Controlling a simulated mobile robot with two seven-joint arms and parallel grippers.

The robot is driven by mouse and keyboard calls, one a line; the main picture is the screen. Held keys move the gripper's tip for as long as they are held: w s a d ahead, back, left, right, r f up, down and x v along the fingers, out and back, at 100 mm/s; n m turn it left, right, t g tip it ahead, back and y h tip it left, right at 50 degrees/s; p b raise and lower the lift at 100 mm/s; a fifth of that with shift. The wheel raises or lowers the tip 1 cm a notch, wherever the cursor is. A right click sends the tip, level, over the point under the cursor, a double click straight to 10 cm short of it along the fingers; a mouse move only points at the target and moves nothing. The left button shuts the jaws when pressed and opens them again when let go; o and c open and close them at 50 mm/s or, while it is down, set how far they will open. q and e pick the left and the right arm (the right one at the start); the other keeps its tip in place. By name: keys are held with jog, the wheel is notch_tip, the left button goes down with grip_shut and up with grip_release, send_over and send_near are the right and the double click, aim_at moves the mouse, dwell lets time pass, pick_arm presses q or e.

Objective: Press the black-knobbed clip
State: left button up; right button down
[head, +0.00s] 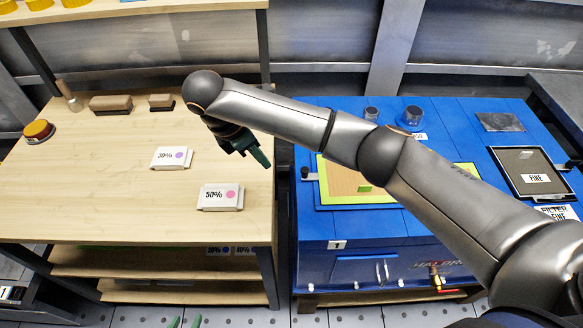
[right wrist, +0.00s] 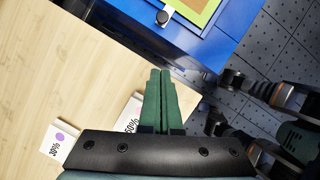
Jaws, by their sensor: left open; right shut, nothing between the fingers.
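The black-knobbed clip (head: 305,172) sits at the left edge of the blue cabinet top, beside the green-framed panel. In the right wrist view the black knob (right wrist: 162,17) shows near the top, ahead of my fingertips. My right gripper (head: 262,158) is shut and empty, over the right edge of the wooden table, left of the clip and apart from it. Its green fingers (right wrist: 160,72) lie together in the right wrist view. My left gripper (head: 185,322) is open at the bottom edge of the head view; only its green fingertips show there.
The blue cabinet (head: 310,240) stands right of the wooden table (head: 90,215), with a narrow gap between. My right arm crosses above the cabinet and hides part of the green-framed panel (head: 325,185). Cards marked 50% (head: 220,198) and 30% (head: 172,158) lie on the table.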

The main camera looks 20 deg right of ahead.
send_near(310, 173)
jog(key=s+a+f, duration=0.1)
jog(key=a+f, duration=0.4)
jog(key=d, duration=0.3)
jog(key=shift+w, duration=0.2)
pick_arm(q)
jog(key=shift+w+r, duration=0.1)
jog(key=shift+r, duration=0.1)
pick_arm(e)
jog(key=shift+d, duration=0.45)
pick_arm(q)
jog(key=shift+r+p, duration=0.15)
jog(key=shift+p, duration=0.25)
pick_arm(e)
jog(key=shift+d, duration=0.1)
